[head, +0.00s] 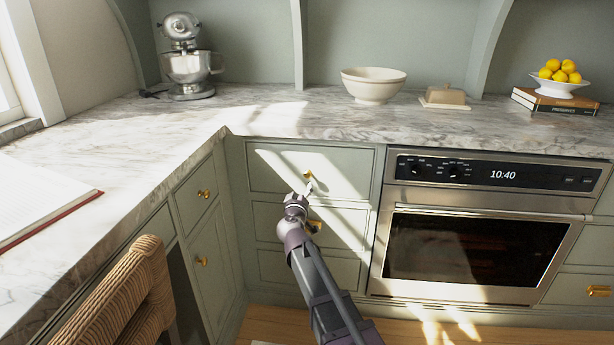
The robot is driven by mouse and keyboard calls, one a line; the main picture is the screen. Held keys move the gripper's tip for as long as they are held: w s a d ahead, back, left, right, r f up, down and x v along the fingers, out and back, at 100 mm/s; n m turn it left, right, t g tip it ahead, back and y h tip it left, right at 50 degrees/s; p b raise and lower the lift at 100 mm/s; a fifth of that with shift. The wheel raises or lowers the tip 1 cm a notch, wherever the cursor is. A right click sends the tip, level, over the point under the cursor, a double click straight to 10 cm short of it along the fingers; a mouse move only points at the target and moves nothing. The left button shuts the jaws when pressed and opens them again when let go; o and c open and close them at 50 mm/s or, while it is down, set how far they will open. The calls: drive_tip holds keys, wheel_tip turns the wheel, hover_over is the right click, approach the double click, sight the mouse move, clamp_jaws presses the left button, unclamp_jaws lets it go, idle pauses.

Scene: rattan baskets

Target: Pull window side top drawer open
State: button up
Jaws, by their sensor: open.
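A green top drawer (335,170) with a small brass knob (308,174) sits under the counter left of the oven. Its front is flush with the cabinet, so it looks closed. My gripper (310,187) is just below that knob, in front of the drawer. It looks open and empty; whether it touches the knob cannot be told. Another top drawer (192,193) with a brass knob is in the left cabinet, nearer the window (12,75); it also looks closed. My arm hides part of the lower drawers.
A woven chair (125,295) stands at the lower left by the left counter. The oven (480,245) is right of the drawers. A mixer, bowl and lemons stand on the marble counter (340,122). Some floor shows below the drawers.

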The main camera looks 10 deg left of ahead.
sight(307, 176)
drive_tip(key=w, duration=1.1)
drive_tip(key=shift+w+d, duration=0.2)
clamp_jaws()
